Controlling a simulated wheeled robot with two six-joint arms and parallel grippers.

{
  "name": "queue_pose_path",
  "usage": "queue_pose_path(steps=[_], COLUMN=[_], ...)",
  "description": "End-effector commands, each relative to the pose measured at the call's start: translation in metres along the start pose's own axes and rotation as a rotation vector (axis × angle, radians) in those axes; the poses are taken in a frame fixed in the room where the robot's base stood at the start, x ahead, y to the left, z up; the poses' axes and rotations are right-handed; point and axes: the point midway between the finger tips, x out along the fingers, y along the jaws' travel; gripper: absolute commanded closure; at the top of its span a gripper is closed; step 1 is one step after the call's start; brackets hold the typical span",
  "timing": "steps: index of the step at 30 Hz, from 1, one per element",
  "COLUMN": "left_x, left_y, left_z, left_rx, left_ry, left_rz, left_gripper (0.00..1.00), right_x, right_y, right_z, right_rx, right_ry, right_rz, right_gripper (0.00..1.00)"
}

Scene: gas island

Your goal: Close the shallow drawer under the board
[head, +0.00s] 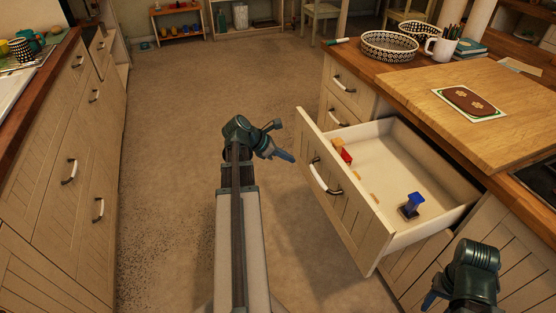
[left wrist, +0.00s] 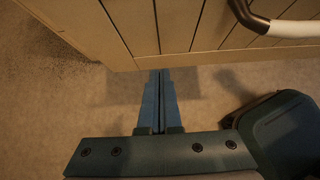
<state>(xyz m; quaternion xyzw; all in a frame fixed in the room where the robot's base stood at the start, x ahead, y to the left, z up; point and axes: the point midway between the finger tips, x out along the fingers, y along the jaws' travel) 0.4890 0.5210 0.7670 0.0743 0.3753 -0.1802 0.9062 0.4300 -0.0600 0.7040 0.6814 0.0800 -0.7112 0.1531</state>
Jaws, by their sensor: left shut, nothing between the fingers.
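The shallow drawer (head: 350,210) under the wooden board (head: 480,105) stands pulled far out. Its panelled front has a white and dark handle (head: 325,180). My left gripper (head: 288,157) is shut and empty, left of the drawer front near its far end. In the left wrist view the shut fingers (left wrist: 160,100) point at the lower edge of a panelled front (left wrist: 170,30), with its handle (left wrist: 275,22) at the upper right. Contact cannot be told. My right gripper (head: 430,300) is at the lower right, mostly hidden by its own wrist.
Inside the drawer are a blue stamp-like object (head: 412,204), a red piece (head: 346,156) and small tan pieces. The counter holds baskets (head: 390,46), a white mug (head: 440,48) and a brown card (head: 468,101). Cabinets (head: 70,180) line the left; the floor between is clear.

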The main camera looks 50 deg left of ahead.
Motion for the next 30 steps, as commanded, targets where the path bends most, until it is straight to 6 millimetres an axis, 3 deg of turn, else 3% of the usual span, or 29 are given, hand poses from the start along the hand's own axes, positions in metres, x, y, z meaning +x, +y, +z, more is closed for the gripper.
queue_pose_path(steps=[6, 24, 30], left_x=[0.02, 0.028, 0.048], left_y=[0.001, 0.0, 0.002], left_z=[0.022, 0.03, 0.05], left_rx=[0.002, 0.001, 0.003], left_ry=[0.001, 0.001, 0.0], left_rz=[-0.001, 0.0, -0.002], left_gripper=[1.0, 1.0, 1.0], right_x=[-0.001, -0.001, -0.001], right_y=[0.0, 0.0, 0.0], right_z=[0.0, 0.0, 0.0], right_rx=[0.0, 0.0, 0.0], right_ry=[0.0, 0.0, 0.0], right_rz=[0.0, 0.0, 0.0], right_gripper=[0.5, 0.5, 0.5])
